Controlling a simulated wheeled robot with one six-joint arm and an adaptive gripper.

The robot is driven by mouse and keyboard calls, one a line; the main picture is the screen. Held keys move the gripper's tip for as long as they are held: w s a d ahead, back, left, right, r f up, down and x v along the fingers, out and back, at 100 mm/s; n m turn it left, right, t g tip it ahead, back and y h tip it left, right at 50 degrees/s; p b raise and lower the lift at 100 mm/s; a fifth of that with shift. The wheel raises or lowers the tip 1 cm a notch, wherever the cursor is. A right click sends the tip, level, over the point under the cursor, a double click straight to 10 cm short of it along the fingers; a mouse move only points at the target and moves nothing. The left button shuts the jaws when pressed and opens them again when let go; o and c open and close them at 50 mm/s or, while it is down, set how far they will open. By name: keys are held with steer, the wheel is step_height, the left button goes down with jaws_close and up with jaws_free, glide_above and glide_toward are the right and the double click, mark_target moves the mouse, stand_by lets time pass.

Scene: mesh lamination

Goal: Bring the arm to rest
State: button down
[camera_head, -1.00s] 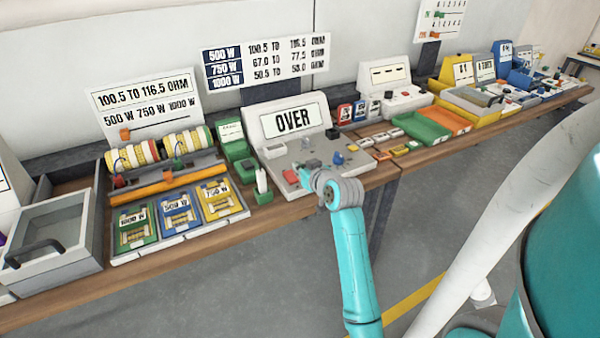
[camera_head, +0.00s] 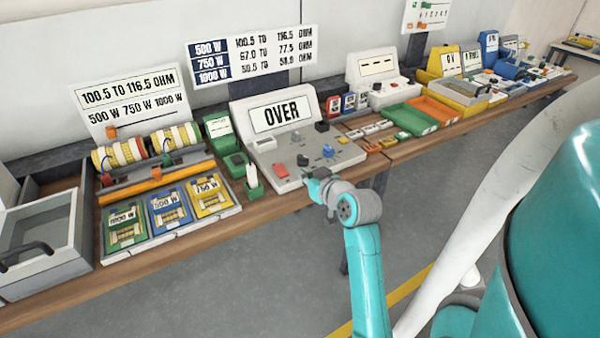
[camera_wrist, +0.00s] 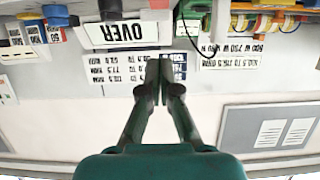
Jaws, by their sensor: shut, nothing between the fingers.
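My gripper (camera_wrist: 161,68) is shut and empty in the wrist view, its two dark fingers together. In the head view my teal and grey arm reaches up from the lower right, and its wrist end is at the front edge of the bench, in front of the meter console (camera_head: 300,150). The console's display reads OVER. The wrist view is upside down and shows the display (camera_wrist: 125,33) and the wall signs beyond the fingers.
The long wooden bench (camera_head: 290,198) runs across the view. Left are a grey drawer bin (camera_head: 40,240) and a tray with green, blue and yellow holders (camera_head: 165,214). Right are green (camera_head: 411,119) and orange (camera_head: 436,110) trays. The grey floor in front is open.

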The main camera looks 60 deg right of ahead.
stand_by(0.3)
steer(key=s+a+f+y, duration=0.15)
steer(key=a+f, duration=0.25)
steer(key=a, duration=0.4)
steer(key=s+a+f+n, duration=0.1)
steer(key=s+a+f, duration=0.1)
steer(key=a+f, duration=0.45)
steer(key=s+a+f+y, duration=0.1)
steer(key=s+a+f, duration=0.15)
steer(key=a, duration=0.75)
steer(key=s+a+r+n+t+y, duration=0.1)
steer(key=s+a+n+y, duration=0.1)
steer(key=s+a, duration=0.5)
steer(key=s+a+r+n+t+y, duration=0.1)
steer(key=s+a+r+n+y, duration=0.1)
steer(key=s+a, duration=0.5)
steer(key=s+n+y, duration=0.1)
steer(key=s, duration=0.4)
steer(key=shift+s+a, duration=0.3)
steer(key=shift+s, duration=0.05)
steer(key=shift+r, duration=0.1)
